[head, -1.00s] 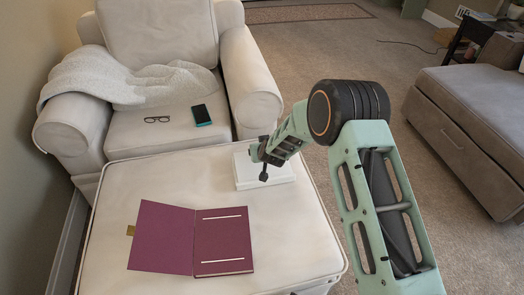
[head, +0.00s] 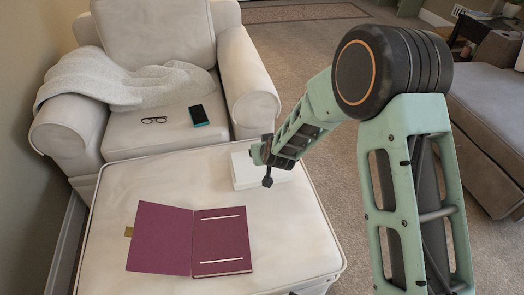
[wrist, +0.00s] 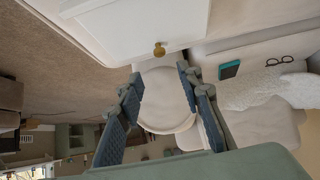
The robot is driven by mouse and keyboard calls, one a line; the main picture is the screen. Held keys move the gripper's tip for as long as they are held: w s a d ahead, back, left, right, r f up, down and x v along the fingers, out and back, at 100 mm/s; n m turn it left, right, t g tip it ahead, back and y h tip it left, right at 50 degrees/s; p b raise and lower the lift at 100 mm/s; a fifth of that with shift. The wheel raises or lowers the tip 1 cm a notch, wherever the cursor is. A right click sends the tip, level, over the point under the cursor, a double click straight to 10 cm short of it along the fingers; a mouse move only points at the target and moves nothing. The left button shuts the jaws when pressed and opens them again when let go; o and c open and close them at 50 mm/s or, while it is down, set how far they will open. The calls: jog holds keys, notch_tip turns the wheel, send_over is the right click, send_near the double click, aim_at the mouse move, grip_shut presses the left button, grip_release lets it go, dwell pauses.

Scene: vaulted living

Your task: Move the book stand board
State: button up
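A white board-like slab (head: 243,173) lies on the cream ottoman (head: 110,220), near its far right corner. In the wrist view, a white panel (wrist: 135,22) with a small round brass knob (wrist: 160,49) shows at the top; it appears to be this slab. My gripper (head: 267,168) is over the slab in the head view and hides part of it. In the wrist view my gripper (wrist: 160,88) has its two fingers spread apart with nothing between them. The knob lies beyond the fingers, apart from them. Whether the gripper touches the slab cannot be told.
An open maroon folder or book (head: 160,240) with two pale strips and a gold tab lies on the ottoman's near half. A cream armchair (head: 150,35) behind holds glasses (head: 154,120), a phone (head: 198,115) and a blanket (head: 120,80). A grey sofa (head: 488,120) stands right.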

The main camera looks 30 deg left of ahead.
jog(key=shift+f, duration=0.2)
jog(key=c, duration=0.5)
jog(key=shift+w+d+f+t, duration=0.15)
jog(key=shift+f+t, duration=0.15)
jog(key=shift+c, duration=1.1)
jog(key=shift+w+d+f+t+b, duration=0.1)
jog(key=shift+w+f+t+b, duration=0.05)
jog(key=shift+f+t+b, duration=0.15)
grip_shut()
jog(key=w+a+t+y+b, duration=0.1)
jog(key=a, duration=0.1)
jog(key=w+a+f+t+y+b, duration=0.1)
jog(key=w+b, duration=0.1)
jog(key=w+a+f+t+y+b, duration=0.1)
jog(key=w+a+y+b, duration=0.1)
jog(key=shift+a+n+t, duration=0.3)
jog(key=shift+t, duration=0.1)
notch_tip(320, 180, down, 3)
jog(key=shift+w+r+b, duration=0.1)
jog(key=shift+r+b, duration=0.05)
jog(key=shift+b, duration=0.35)
jog(key=shift+f, duration=0.6)
